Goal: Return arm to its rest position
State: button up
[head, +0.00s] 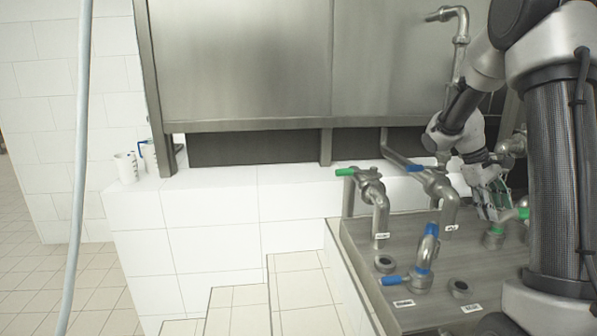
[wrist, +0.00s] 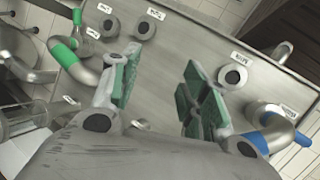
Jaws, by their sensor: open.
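My gripper (head: 492,200) hangs at the right of the head view, low over the steel counter with the taps. My arm bends down to it from the upper right. In the wrist view my gripper (wrist: 155,90) is open, with its green-padded fingers apart and nothing between them. The fingers are above the steel panel (wrist: 200,50). In the head view the gripper is close to a green-handled valve (head: 497,233); I cannot tell whether they touch.
Taps with a green handle (head: 345,172) and a blue handle (head: 392,281) stand on the steel counter (head: 360,235). White measuring cups (head: 126,167) stand on the tiled ledge at the left. A steel tank (head: 240,60) is behind. A hose (head: 80,150) hangs at the left.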

jog(key=s+a+r+m+t+y, duration=0.1)
jog(key=s+a+r+t+y, duration=0.1)
jog(key=s+a, duration=0.8)
jog(key=s+a+r+m+t+y, duration=0.2)
jog(key=s+a+r+t, duration=0.3)
jog(key=s+a, duration=0.5)
notch_tip(320, 180, up, 2)
jog(key=shift+s+r+y, duration=0.1)
jog(key=shift+s+y, duration=0.5)
jog(key=shift+s, duration=0.5)
